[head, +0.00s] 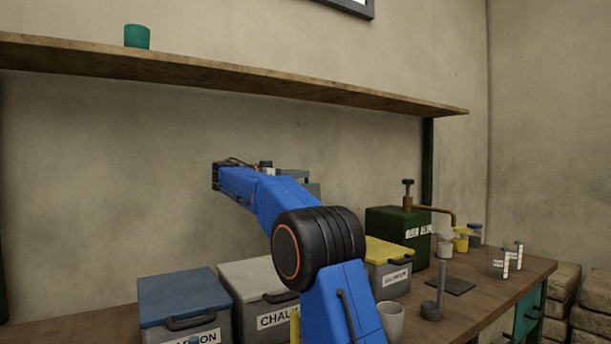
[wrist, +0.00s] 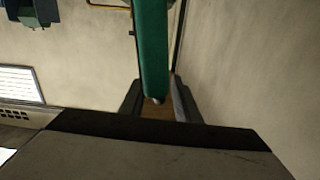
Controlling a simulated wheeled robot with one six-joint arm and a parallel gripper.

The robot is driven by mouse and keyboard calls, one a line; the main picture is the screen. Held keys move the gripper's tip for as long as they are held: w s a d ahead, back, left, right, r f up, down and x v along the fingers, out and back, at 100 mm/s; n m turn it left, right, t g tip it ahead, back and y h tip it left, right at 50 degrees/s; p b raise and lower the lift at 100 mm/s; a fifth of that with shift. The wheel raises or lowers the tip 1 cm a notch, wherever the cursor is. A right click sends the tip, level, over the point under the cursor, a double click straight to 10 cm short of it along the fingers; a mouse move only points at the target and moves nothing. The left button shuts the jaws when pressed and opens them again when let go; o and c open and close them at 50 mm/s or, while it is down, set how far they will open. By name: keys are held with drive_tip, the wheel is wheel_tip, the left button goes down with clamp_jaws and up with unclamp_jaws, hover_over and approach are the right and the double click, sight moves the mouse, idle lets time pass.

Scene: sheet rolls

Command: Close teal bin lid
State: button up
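In the wrist view, a long teal-green panel (wrist: 153,50) runs down from the top edge and ends between the two fingers of my gripper (wrist: 158,103). It may be the teal lid seen nearly edge-on, but I cannot tell for sure. The fingers stand apart, with a brown surface showing between them. I see no clear grip on the panel, and cannot tell whether it touches a finger. In the head view, my gripper (head: 291,176) is partly hidden beyond my blue arm. No teal bin is clearly visible there; my arm covers part of the bench.
A blue-lidded bin (head: 183,289), a grey CHALK bin (head: 245,273) and a yellow-lidded bin (head: 392,249) stand on the bench. A green pump box (head: 384,222) and several jars stand to the right. A wooden shelf (head: 250,80) with a green cup (head: 137,37) runs above.

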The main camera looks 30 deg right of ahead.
drive_tip(key=shift+d, duration=1.75)
drive_tip(key=shift+c, duration=0.5)
clamp_jaws()
